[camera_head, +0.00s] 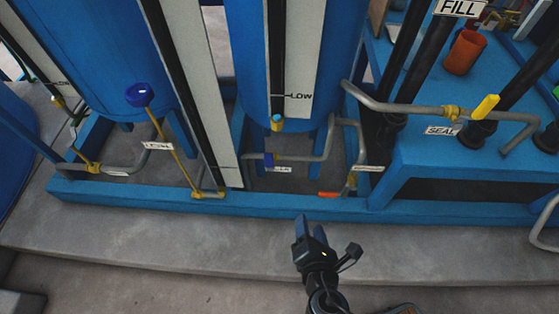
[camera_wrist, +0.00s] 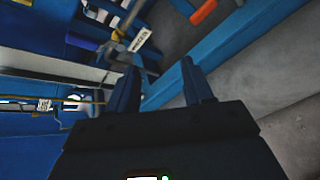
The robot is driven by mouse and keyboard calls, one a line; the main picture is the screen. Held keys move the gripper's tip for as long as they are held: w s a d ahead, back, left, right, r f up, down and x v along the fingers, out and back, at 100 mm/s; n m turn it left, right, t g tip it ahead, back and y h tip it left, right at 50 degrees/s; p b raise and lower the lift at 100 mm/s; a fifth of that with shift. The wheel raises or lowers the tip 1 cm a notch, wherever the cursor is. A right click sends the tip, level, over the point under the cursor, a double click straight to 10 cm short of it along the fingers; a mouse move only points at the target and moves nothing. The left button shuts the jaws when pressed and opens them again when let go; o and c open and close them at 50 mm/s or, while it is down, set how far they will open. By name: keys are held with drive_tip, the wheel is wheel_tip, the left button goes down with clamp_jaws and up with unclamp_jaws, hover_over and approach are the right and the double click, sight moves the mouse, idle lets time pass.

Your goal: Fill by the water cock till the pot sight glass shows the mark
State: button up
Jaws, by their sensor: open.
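My gripper (camera_head: 310,227) is open and empty, low in front of the blue frame's front rail; its two fingers also show in the wrist view (camera_wrist: 160,88), apart with nothing between them. A dark sight tube on a white board (camera_head: 304,60) with a LOW line stands before the middle blue vessel. No liquid level can be made out in it. Low pipes behind the rail carry a small blue lever (camera_head: 269,160) and an orange lever (camera_head: 330,194), which also shows in the wrist view (camera_wrist: 203,12). Their tags are too small to read, so I cannot tell which is the water cock.
The blue rail (camera_head: 250,204) runs between my gripper and the pipes. A blue handwheel (camera_head: 139,95) stands at left on a yellow stem. At right are a yellow lever (camera_head: 486,107) by a SEAL tag, an orange cup (camera_head: 464,52) and a FILL sign (camera_head: 459,8).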

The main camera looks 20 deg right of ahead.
drive_tip(key=w+a+r+n+t+h+b, duration=0.1)
drive_tip(key=w+a+n+t+h, duration=0.2)
drive_tip(key=w, duration=0.4)
drive_tip(key=n+t+b, duration=0.1)
drive_tip(key=n+t, duration=0.1)
drive_tip(key=n, duration=0.2)
approach(269, 160)
drive_tip(key=w, duration=0.3)
drive_tip(key=shift+d+b+x, duration=0.25)
drive_tip(key=shift+b+x, duration=0.05)
drive_tip(key=shift+x, duration=1.7)
drive_tip(key=shift+d+b+x, duration=0.2)
drive_tip(key=shift+b+x, duration=0.1)
drive_tip(key=shift+x, duration=1.7)
drive_tip(key=shift+s, duration=0.2)
drive_tip(key=shift+c, duration=0.4)
clamp_jaws()
